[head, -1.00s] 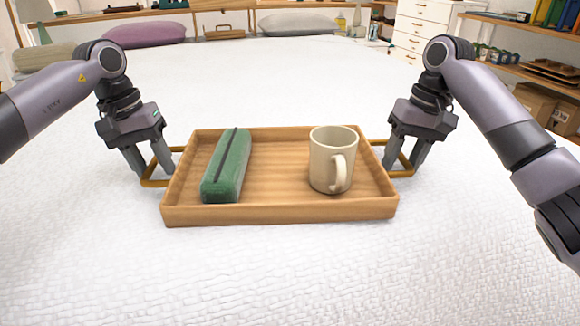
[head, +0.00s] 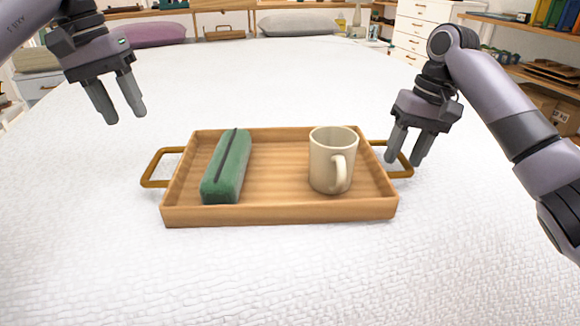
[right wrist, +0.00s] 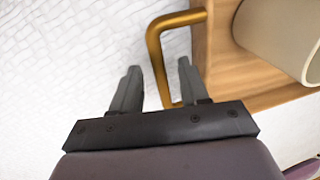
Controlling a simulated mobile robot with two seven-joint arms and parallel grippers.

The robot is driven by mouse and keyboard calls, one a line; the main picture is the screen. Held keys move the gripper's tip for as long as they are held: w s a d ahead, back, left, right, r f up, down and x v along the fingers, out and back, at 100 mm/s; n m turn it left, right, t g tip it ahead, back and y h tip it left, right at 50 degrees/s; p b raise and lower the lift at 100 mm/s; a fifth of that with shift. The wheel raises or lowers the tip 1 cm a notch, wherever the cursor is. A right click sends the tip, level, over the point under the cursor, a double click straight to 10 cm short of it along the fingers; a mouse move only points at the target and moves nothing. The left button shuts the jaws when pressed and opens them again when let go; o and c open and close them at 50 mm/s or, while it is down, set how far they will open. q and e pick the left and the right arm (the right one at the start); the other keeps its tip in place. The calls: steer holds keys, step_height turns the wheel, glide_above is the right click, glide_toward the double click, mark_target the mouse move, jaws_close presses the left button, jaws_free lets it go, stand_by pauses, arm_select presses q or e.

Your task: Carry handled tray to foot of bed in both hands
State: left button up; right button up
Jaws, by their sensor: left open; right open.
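The wooden tray (head: 280,212) lies flat on the white bed (head: 300,270). It holds a green pencil case (head: 228,168) on its left side and a beige mug (head: 330,160) on its right side. My left gripper (head: 122,118) is open and empty, raised up and to the left, clear of the left handle (head: 150,168). My right gripper (head: 405,160) is open at the right handle (head: 408,165). In the right wrist view, the brass handle (right wrist: 155,50) passes between the spread fingers (right wrist: 158,80), and the tray's edge (right wrist: 199,50) and mug (right wrist: 285,35) show.
The bed around the tray is clear. Pillows (head: 155,34) lie at the far end before a low wooden shelf. A white drawer unit (head: 425,25) and a shelf with boxes (head: 548,105) stand at the right.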

step_height(320, 180, up, 10)
steer(key=d, duration=0.2)
stand_by(0.6)
